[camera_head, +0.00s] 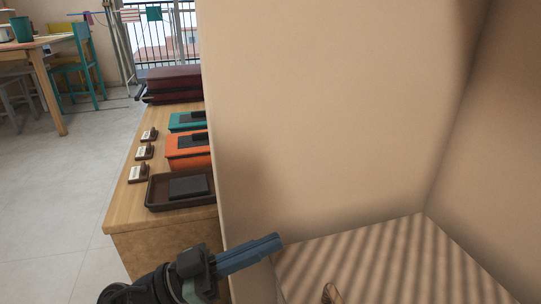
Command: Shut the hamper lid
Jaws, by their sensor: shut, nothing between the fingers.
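My gripper (278,240) is at the lower middle, with its two blue fingers together and pointing right. Nothing shows between them. The fingertips appear in front of the foot of a large beige panel, beside a striped surface (400,255) at the lower right. I cannot tell whether this striped surface is part of the hamper, or whether the gripper touches it. A small brown curved thing (330,293) shows at the bottom edge, mostly cut off. No hamper or lid can be made out for certain.
Beige upright panels (330,110) fill the right side and meet in a corner. A wooden counter (125,205) on the left holds a dark tray (160,205), an orange box (178,160), a teal box (180,127) and stamps. Open tiled floor (50,190) lies further left, with a table behind.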

